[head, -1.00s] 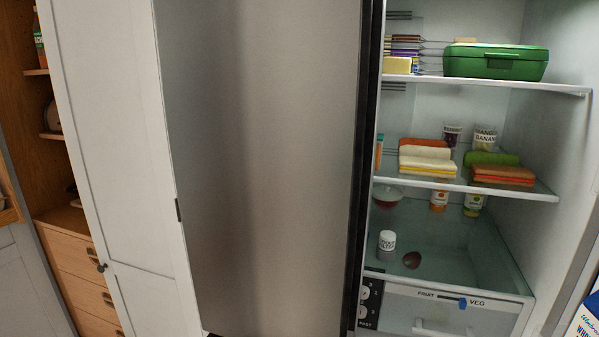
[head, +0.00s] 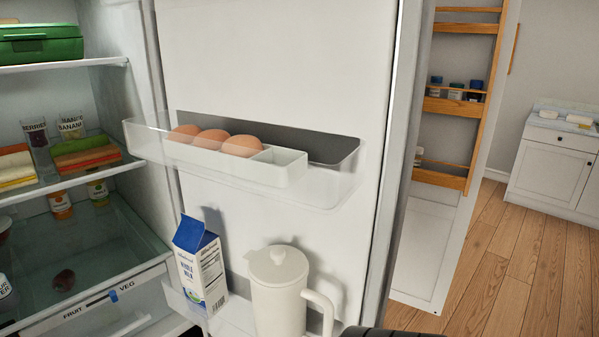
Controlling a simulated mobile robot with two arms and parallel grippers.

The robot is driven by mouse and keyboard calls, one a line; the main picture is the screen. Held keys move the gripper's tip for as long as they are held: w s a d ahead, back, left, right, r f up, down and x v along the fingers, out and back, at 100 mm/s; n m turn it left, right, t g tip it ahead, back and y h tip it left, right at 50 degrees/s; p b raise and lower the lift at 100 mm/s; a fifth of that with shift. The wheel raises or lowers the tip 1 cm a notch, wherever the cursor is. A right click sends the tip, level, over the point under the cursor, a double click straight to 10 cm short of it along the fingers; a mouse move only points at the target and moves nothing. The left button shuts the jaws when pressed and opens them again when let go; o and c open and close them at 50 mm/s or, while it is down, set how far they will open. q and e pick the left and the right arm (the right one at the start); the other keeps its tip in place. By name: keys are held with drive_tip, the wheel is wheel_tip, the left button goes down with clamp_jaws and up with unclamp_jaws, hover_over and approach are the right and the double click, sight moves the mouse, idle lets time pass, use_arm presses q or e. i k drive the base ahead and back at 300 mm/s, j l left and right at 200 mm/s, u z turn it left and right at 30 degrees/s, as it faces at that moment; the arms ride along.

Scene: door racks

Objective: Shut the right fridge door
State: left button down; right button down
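The right fridge door (head: 285,70) stands open in the head view, its white inner side facing me. A clear door bin (head: 330,190) on it holds an egg tray (head: 285,172) with brown eggs. A lower door shelf (head: 185,303) holds a milk carton (head: 205,270) and a cream jug (head: 277,295). The door's far edge is the pale vertical strip right of the bin. A dark ribbed piece, probably part of my arm, just shows at the bottom edge below the door. No gripper fingers show.
The fridge interior (head: 65,260) at left holds a green box (head: 40,45), folded cloths and jars on shelves. Right of the door, a white cabinet door with wooden racks (head: 455,105) stands open. Wood floor (head: 530,270) is free at right, before a white cabinet (head: 550,170).

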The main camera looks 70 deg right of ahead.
sight(342, 84)
drive_tip(key=k+l, duration=0.1)
drive_tip(key=l, duration=0.3)
drive_tip(key=k+l+u, duration=0.1)
drive_tip(key=l, duration=0.3)
drive_tip(key=k+l, duration=0.1)
drive_tip(key=l, duration=0.35)
drive_tip(key=k+l+u, duration=0.1)
drive_tip(key=l, duration=0.3)
drive_tip(key=k+l, duration=0.15)
drive_tip(key=l, duration=0.25)
drive_tip(key=k+l+u, duration=0.1)
drive_tip(key=l, duration=0.25)
drive_tip(key=k+l, duration=0.2)
drive_tip(key=l, duration=0.2)
drive_tip(key=i+u, duration=0.05)
